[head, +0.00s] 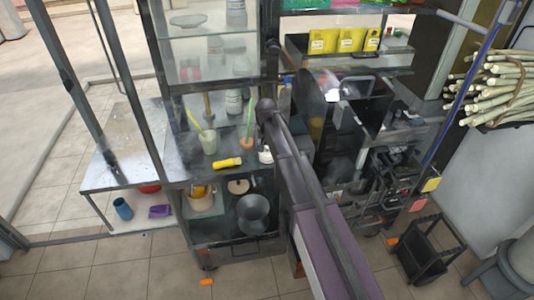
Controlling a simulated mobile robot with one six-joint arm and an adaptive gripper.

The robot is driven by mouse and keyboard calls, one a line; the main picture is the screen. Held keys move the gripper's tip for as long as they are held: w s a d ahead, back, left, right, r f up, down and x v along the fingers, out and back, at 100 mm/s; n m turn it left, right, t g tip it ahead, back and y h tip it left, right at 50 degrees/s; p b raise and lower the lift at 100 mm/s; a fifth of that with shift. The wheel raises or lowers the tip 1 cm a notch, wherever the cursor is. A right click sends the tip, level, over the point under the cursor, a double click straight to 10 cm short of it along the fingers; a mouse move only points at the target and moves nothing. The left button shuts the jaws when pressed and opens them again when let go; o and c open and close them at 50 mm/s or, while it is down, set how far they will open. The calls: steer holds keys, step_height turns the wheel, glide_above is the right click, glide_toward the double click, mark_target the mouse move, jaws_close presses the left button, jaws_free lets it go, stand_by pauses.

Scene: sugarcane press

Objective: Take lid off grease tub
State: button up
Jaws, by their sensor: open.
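No tub can be identified for certain as the grease tub. A round beige lid-like disc with a dark centre (238,186) lies on the lower shelf of the dark cart. A small white object (265,155) sits on the counter beside a dark bar, too small to make out. A pale jar (233,101) stands on the shelf behind. My gripper cannot be made out in the head view. The dark bar and purple block cross the middle and hide part of the counter.
A white cup (209,143), a yellow object (228,163) and an orange-brown pot (247,143) stand on the counter. A dark bowl (252,213) is below.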

stand_by(0.4)
steer(key=c, duration=0.9)
steer(key=shift+o, duration=0.2)
steer(key=shift+r, duration=0.25)
step_height(320, 180, up, 3)
steer(key=p, duration=0.3)
steer(key=s+d+p, duration=0.1)
steer(key=s+d, duration=0.3)
steer(key=s, duration=0.3)
steer(key=s+d+r+p, duration=0.1)
steer(key=s+d, duration=0.3)
steer(key=s, duration=0.3)
steer(key=shift+r, duration=0.3)
